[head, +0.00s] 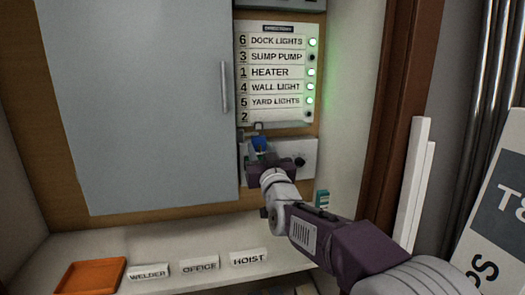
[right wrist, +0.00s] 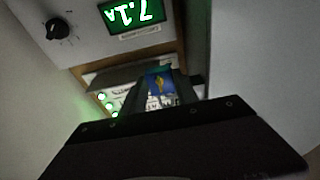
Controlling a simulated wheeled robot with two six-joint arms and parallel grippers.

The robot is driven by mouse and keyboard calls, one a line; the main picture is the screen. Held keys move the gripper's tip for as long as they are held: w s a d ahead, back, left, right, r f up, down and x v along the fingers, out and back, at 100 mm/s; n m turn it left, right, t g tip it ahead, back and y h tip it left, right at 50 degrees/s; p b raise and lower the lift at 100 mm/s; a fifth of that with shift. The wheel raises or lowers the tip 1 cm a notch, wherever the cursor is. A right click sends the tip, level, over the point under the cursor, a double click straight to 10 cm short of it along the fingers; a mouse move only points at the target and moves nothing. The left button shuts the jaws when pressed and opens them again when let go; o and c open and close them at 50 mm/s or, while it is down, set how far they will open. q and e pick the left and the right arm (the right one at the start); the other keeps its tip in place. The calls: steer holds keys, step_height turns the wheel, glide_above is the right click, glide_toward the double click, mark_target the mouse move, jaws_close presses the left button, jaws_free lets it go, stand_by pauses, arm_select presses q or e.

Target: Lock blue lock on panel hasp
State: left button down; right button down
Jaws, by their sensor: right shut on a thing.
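The blue lock (head: 260,142) is at the lower right edge of the closed grey panel door (head: 150,100), with its grey shackle (head: 258,127) standing up above it. My right gripper (head: 261,153) is shut on the lock from below. In the right wrist view the lock's blue face (right wrist: 160,82), with a yellow mark, shows between the two dark fingers of the gripper (right wrist: 158,92). The hasp is too small and too covered to make out, so I cannot tell whether the shackle passes through it. My left gripper is not in view.
A label board (head: 275,75) with several green lights is right of the door. A white box with a black knob (head: 300,162) sits behind my gripper; its green display (right wrist: 132,14) shows in the wrist view. An orange tray (head: 90,277) and loose labels (head: 200,265) lie on the shelf.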

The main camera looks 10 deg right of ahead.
steer(key=shift+f+b, duration=0.95)
steer(key=shift+f, duration=0.05)
stand_by(0.7)
steer(key=c, duration=0.9)
jaws_free()
steer(key=shift+o, duration=0.2)
steer(key=s+b, duration=0.2)
steer(key=s, duration=0.3)
steer(key=shift+s, duration=0.1)
steer(key=s+f+p, duration=0.1)
steer(key=s+p, duration=0.3)
steer(key=s, duration=0.4)
steer(key=shift+s+d+f+p, duration=0.25)
steer(key=shift+s+f+p, duration=0.1)
steer(key=shift+s+f, duration=0.05)
